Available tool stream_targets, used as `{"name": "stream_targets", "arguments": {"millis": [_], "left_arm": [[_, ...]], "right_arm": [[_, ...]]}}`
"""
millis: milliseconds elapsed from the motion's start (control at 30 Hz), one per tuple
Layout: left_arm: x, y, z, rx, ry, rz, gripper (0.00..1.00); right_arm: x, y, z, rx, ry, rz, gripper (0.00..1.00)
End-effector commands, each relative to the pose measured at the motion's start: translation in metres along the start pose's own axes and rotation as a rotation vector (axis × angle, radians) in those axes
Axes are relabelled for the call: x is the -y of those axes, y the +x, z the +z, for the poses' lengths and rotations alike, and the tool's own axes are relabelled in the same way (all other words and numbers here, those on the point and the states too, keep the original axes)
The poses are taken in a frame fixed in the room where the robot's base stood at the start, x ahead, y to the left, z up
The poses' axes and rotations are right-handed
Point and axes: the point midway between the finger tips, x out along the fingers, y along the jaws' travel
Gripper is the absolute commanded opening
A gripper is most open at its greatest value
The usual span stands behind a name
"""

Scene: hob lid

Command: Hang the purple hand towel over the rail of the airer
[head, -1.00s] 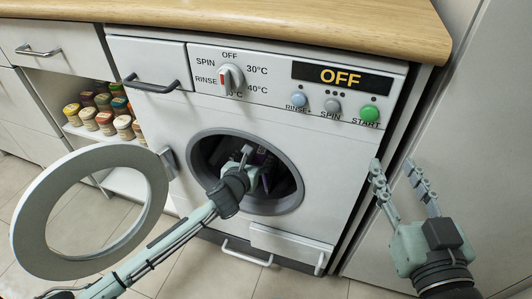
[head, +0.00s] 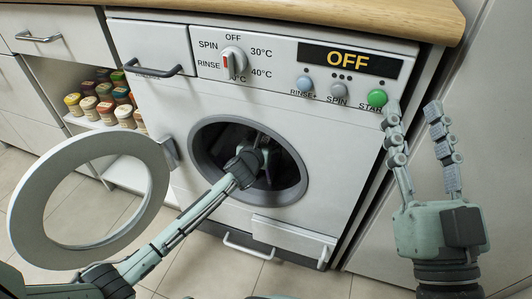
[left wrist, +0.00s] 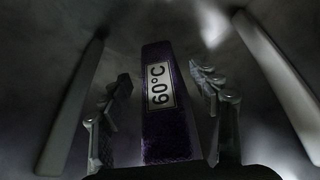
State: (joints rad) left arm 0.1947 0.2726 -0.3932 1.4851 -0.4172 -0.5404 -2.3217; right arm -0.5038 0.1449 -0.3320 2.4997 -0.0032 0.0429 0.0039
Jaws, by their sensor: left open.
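The purple hand towel (left wrist: 165,135) shows in the left wrist view as a folded dark purple bundle with a white "60°C" label, inside the dim drum. My left gripper (left wrist: 163,80) is open, with one finger on each side of the towel; I cannot tell whether they touch it. In the head view my left gripper (head: 266,150) is inside the washing machine's round opening, its fingers largely hidden, and I cannot make out the towel there. My right gripper (head: 422,115) is open and empty in front of the machine's right side. The airer is not in view.
The washing machine (head: 225,105) reads "OFF". Its round door (head: 35,190) stands open to the left, beside my left arm. The opening's grey rim (head: 303,180) surrounds my left wrist. Several spice jars (head: 90,103) stand on a shelf at left. A wooden worktop (head: 300,12) lies above.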

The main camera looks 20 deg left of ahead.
Motion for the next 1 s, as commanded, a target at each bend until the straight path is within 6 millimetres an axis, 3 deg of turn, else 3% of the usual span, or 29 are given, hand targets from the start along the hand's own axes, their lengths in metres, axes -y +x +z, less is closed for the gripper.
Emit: {"name": "stream_targets", "arguments": {"millis": [67,533,1000], "left_arm": [[-0.0002,-0.0002,-0.0001,0.000,0.000,0.000,0.59],[-0.0003,-0.0005,-0.0003,0.000,0.000,0.000,0.01],[-0.0003,-0.0018,0.0047,0.003,0.001,0.000,0.00]], "right_arm": [[-0.0001,0.0001,0.0001,0.001,0.000,0.000,0.40],[0.0000,0.0001,-0.0001,0.001,0.000,0.000,0.40],[0.0000,0.0009,0.0012,0.014,0.000,0.000,0.40]]}}
